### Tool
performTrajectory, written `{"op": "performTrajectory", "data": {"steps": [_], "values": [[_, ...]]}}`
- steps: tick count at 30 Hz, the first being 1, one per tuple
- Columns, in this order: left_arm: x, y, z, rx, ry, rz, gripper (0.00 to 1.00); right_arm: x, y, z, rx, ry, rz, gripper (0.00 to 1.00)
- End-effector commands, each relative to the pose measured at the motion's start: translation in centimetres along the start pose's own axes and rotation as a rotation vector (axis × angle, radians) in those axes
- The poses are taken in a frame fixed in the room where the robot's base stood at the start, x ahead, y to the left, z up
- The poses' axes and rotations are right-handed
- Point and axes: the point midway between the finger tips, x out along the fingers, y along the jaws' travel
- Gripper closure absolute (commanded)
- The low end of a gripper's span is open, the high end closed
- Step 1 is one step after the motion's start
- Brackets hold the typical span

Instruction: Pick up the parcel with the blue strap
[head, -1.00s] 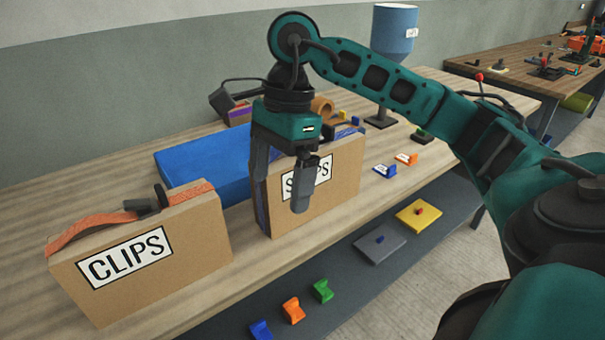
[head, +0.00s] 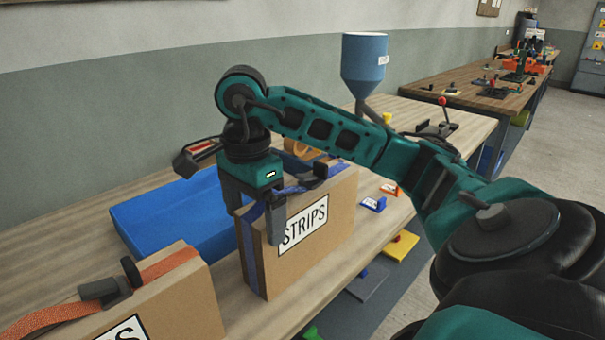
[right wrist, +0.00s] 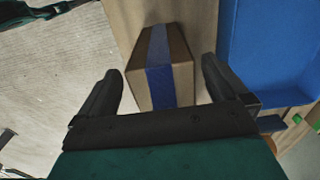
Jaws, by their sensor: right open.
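The parcel with the blue strap (head: 342,212) is a cardboard box labelled STRIPS, upright on the wooden bench (head: 225,285). Its blue strap (head: 250,250) runs up the left end and over the top, where a dark handle or buckle (head: 308,178) sits. My right gripper (head: 256,212) is open at the left end of this parcel, fingers pointing down; one finger overlaps the label's left edge. In the right wrist view the strapped parcel (right wrist: 182,78) shows between and beyond the open fingers (right wrist: 162,70); contact cannot be told. My left gripper is not in view.
A CLIPS parcel (head: 190,310) with an orange strap stands at the lower left. A large blue box (head: 165,218) lies behind both parcels. A blue hopper (head: 364,62) stands farther back. Small coloured pieces (head: 374,203) lie right of the STRIPS parcel, towards the bench edge.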

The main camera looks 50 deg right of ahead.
Motion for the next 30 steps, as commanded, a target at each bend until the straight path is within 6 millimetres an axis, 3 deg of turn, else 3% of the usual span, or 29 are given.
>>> {"op": "performTrajectory", "data": {"steps": [5, 15, 23, 30], "values": [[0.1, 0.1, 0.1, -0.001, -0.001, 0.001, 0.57, 1.1, 0.0, 0.0, -0.001, 0.000, 0.002, 0.00], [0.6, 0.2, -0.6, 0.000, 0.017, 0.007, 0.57, 5.5, 0.0, -0.2, 0.000, 0.001, 0.002, 0.00], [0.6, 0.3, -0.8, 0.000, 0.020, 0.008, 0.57, 5.8, -0.1, -0.2, -0.001, -0.001, -0.001, 0.00], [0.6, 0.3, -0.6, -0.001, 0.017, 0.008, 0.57, 5.8, 0.0, -0.2, 0.000, 0.000, -0.001, 0.20]]}}
